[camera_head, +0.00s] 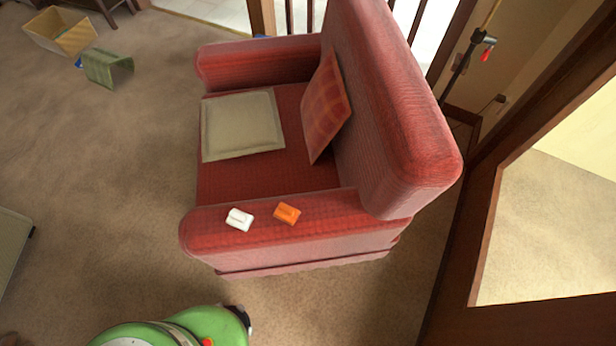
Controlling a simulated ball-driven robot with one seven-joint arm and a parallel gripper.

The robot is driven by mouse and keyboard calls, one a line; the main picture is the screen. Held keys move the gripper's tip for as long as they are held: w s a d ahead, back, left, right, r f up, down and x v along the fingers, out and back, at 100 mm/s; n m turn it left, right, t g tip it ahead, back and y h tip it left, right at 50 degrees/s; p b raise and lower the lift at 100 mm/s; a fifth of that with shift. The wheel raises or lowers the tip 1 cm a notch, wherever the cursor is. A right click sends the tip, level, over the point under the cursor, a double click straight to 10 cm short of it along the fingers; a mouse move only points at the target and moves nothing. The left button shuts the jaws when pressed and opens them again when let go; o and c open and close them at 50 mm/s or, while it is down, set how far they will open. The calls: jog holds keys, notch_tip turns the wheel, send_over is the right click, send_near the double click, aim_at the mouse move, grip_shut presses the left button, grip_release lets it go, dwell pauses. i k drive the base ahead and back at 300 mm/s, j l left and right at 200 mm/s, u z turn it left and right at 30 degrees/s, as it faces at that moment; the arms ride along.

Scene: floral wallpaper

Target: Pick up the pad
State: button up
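A flat beige square pad (242,124) with a raised border lies on the seat of a red armchair (280,235). Its top is uncovered and nothing touches it from above. A small white item (239,219) and a small orange item (287,213) lie side by side, apart, on the chair's near armrest; I cannot tell exactly what they are. My gripper is not in view. Only a green part of my own body shows at the bottom edge, apart from the chair.
A red checked cushion (325,108) leans on the chair's backrest. An open cardboard box (62,33) and a green container (107,69) are on the carpet at upper left. A wooden-framed door (480,240) stands at right.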

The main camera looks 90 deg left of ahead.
aim_at(284, 213)
jog(key=u, duration=0.4)
jog(key=k+u, duration=0.15)
jog(key=u, duration=0.25)
jog(key=l+u, duration=0.1)
jog(key=u, duration=0.3)
jog(key=k+u, duration=0.1)
jog(key=u, duration=0.3)
jog(key=k+j+u, duration=0.1)
jog(key=k, duration=0.2)
jog(key=z, duration=1.65)
jog(key=u, duration=1.65)
jog(key=i+j+z, duration=0.1)
jog(key=i+j, duration=0.15)
jog(key=i, duration=0.1)
